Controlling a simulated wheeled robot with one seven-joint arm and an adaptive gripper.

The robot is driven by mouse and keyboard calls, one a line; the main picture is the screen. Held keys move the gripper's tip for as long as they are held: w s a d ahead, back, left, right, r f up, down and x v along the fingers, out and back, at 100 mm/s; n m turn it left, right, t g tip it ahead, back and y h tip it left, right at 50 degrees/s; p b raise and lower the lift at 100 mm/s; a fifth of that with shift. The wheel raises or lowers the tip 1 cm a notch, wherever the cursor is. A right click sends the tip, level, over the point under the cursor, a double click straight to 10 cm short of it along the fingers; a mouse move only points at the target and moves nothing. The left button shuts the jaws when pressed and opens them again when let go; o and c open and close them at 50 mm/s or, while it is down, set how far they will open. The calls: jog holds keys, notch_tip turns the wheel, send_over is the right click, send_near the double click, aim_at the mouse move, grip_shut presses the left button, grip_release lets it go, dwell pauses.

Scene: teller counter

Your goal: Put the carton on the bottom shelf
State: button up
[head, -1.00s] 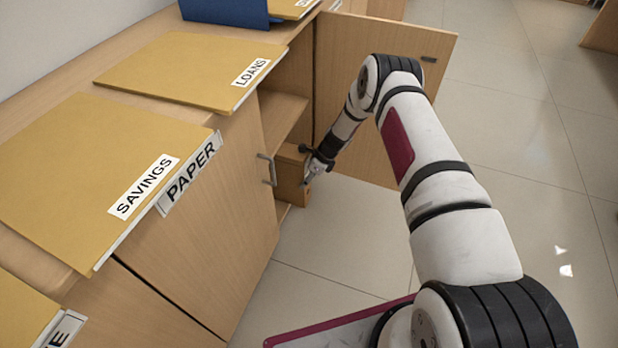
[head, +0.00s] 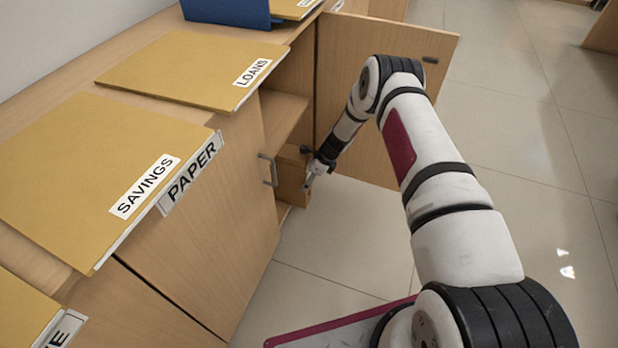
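The carton (head: 291,180) is a small brown box standing upright in the low part of the open cabinet, partly out at its front opening. Its left side is hidden by the closed door beside it. The bottom shelf (head: 282,212) shows only as a thin strip of board under the carton. My gripper (head: 307,168) is at the carton's outer right side, with its fingers at or against the box. The fingers are small and partly hidden, so I cannot tell whether they grip it.
An upper shelf (head: 284,112) lies above the carton. The open cabinet door (head: 400,50) stands behind my arm. A closed door with a handle (head: 268,170) is at left. Folders (head: 180,70) overhang the counter edge. The floor (head: 340,240) at right is clear.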

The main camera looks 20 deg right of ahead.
jog(key=v, duration=1.2)
